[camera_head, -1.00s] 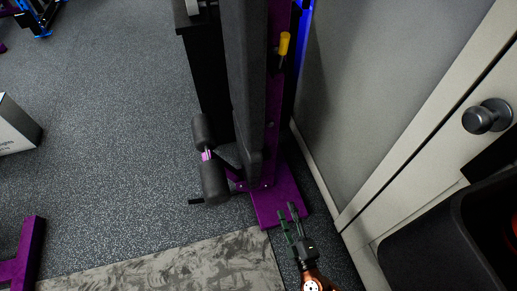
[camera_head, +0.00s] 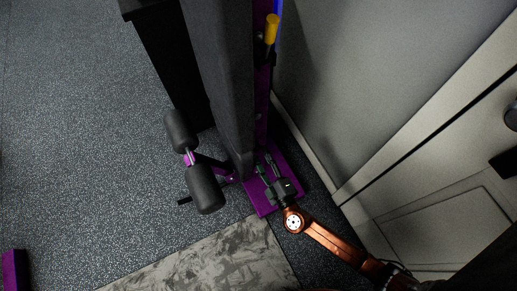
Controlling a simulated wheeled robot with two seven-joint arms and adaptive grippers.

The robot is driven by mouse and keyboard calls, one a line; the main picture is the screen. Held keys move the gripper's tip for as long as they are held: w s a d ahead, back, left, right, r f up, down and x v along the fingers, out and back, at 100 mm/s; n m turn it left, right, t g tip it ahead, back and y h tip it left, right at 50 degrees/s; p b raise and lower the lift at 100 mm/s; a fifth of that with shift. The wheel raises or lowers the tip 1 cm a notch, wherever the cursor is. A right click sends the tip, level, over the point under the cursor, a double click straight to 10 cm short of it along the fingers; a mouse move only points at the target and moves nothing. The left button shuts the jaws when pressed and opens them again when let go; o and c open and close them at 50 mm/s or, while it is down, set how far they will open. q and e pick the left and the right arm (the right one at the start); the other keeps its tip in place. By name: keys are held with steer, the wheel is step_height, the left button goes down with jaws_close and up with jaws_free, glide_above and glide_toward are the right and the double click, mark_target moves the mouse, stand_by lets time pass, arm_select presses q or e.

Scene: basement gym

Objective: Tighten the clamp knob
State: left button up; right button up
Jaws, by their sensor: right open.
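A yellow handle (camera_head: 271,28) sits on the upright purple post (camera_head: 262,95) of a gym machine, near the top of the head view. It looks like the clamp knob, but I cannot tell for certain. My right gripper (camera_head: 265,165) is open and empty, its fingers pointing up the picture. It appears over the purple foot plate (camera_head: 265,208), beside the lower end of the black pad, well below the yellow handle in the picture. The gap between fingers and post is hard to judge. My left gripper is not in view.
A long black pad (camera_head: 222,70) stands along the post, with black foam rollers (camera_head: 205,190) at its lower left. A grey wall and panelled door (camera_head: 440,215) close off the right. A grey patterned mat (camera_head: 220,262) lies in front. Speckled floor is open at left.

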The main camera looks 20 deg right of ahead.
steer(key=shift+w+a, duration=0.2)
steer(key=shift+w, duration=1.05)
steer(key=shift+c, duration=0.6)
